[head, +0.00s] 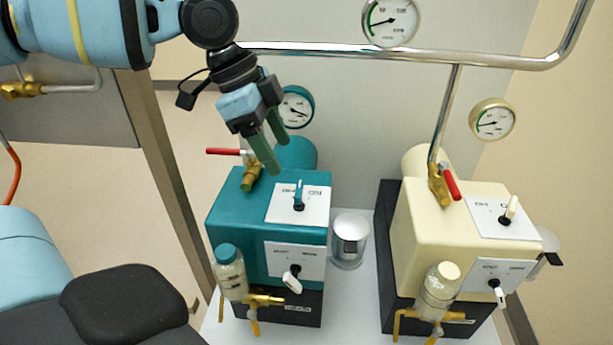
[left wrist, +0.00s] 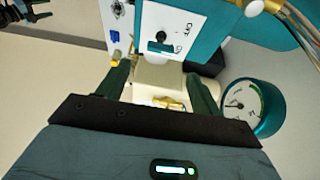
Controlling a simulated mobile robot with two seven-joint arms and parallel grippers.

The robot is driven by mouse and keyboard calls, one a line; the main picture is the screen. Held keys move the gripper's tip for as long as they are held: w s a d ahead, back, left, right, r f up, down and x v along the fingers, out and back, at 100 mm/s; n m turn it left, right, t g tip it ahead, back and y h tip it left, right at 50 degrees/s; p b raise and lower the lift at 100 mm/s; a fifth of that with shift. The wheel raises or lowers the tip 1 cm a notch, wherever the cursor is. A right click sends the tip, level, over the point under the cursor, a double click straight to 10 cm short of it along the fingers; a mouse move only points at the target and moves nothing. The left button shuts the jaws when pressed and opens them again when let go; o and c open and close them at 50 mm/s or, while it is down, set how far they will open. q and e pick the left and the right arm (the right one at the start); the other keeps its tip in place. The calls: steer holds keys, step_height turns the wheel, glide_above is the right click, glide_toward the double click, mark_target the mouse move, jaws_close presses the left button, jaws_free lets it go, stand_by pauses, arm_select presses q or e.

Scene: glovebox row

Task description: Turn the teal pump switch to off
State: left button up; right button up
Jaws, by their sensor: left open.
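The teal pump (head: 234,225) stands on the white bench at left of centre. Its top has a white plate with a teal-levered switch (head: 299,196), the lever standing up from a dark base. The labels beside it are too small to read surely. The switch also shows in the left wrist view (left wrist: 160,37), beyond the fingertips. My left gripper (head: 280,158) is open and empty, above and behind the switch, apart from it. Its two green fingers show in the left wrist view (left wrist: 158,75). My right gripper is not seen.
The pump's front plate has a white-levered switch (head: 292,280). A red-handled valve (head: 226,151) and a teal gauge (head: 297,108) sit behind it. A metal cup (head: 349,240) stands between it and the cream pump (head: 420,235). A steel rail (head: 400,55) crosses behind.

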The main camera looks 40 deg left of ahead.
mark_target(298, 188)
arm_select(q)
steer(key=b+x, duration=0.1)
steer(key=x, duration=0.5)
steer(key=shift+f, duration=0.1)
steer(key=shift+w+d+f, duration=0.1)
steer(key=shift+f, duration=0.25)
steer(key=shift+w+d+f, duration=0.1)
steer(key=shift+d+f, duration=0.1)
steer(key=shift+f, duration=0.2)
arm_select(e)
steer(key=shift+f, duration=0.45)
arm_select(q)
steer(key=c, duration=1)
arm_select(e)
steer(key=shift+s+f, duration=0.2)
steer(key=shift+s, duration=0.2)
